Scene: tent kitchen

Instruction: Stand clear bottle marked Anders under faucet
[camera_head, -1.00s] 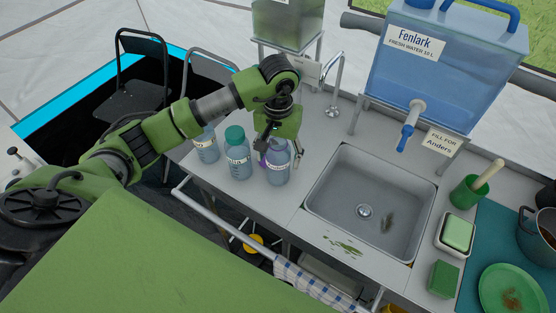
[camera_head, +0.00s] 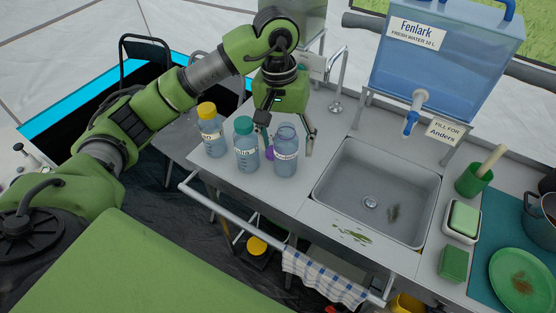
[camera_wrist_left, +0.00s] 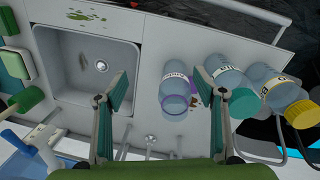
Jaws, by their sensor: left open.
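Three clear bottles stand in a row on the counter left of the sink. The one nearest the sink, an open-topped bottle (camera_head: 286,158) with a purple part at its neck, has a white label I cannot read surely; the name Anders is not clear on it. My left gripper (camera_head: 287,136) is open behind it, pointing down. In the left wrist view this bottle (camera_wrist_left: 175,84) shows between the spread fingers, nearer the right one. The water tank's faucet (camera_head: 412,118), with a blue spout, hangs over the back of the sink (camera_head: 350,205). My right gripper is not in view.
A teal-capped bottle (camera_head: 245,152) stands close left of the open one, with a yellow-capped bottle (camera_head: 210,138) beyond. A sign (camera_head: 440,131) reads "Fill for Anders". A metal tap (camera_head: 337,80) stands behind the sink. The sink floor is mostly clear.

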